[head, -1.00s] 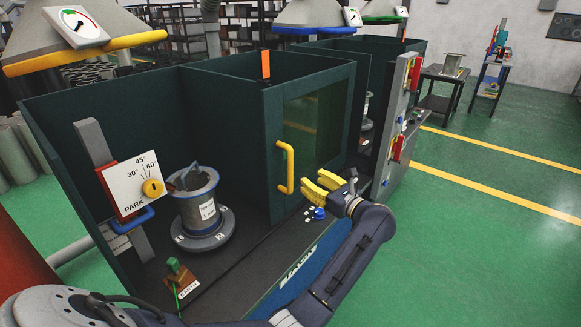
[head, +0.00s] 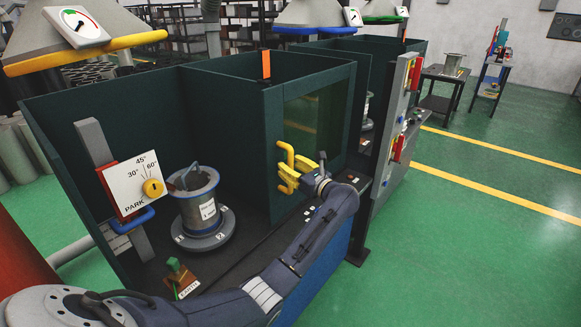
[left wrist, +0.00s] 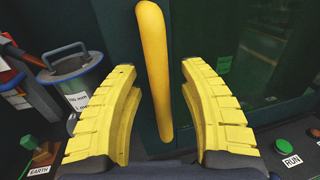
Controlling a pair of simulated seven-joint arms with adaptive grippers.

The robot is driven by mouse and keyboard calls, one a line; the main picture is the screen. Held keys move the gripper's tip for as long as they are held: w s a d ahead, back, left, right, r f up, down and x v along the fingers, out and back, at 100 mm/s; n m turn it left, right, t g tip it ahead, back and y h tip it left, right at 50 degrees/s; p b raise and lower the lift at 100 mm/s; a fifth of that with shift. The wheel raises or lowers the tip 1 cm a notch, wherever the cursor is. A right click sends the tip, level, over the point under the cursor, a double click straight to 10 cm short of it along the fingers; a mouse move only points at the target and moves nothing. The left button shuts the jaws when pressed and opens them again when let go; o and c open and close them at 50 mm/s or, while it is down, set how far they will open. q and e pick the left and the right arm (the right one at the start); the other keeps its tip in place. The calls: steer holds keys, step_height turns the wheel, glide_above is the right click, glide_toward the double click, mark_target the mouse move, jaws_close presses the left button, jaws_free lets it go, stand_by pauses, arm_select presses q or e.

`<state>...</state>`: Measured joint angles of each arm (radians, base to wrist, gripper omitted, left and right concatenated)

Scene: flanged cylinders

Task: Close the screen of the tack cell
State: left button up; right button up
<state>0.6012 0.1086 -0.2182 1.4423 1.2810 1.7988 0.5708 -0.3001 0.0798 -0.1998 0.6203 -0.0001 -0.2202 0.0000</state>
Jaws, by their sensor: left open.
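The tack cell's screen (head: 306,125) is a dark green panel with a tinted window, standing at the right of the booth. Its yellow bar handle (head: 281,160) is upright on the near side of the panel. My left gripper (head: 287,176) has yellow fingers and is at the handle's lower part. In the left wrist view the handle (left wrist: 154,70) stands between the two open fingers of the gripper (left wrist: 162,105), with a gap on each side. I cannot tell how deep the handle sits between them. My right gripper is not in view.
A grey flanged cylinder (head: 199,208) stands on a round base inside the booth, left of the screen. An angle dial plate (head: 133,185) and a green earth clamp (head: 178,275) are near it. A tall control post (head: 398,125) stands right of my arm. Green floor is free beyond.

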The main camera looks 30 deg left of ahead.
arm_select(q)
steer(key=shift+c, duration=0.2)
jaws_close()
stand_by(0.4)
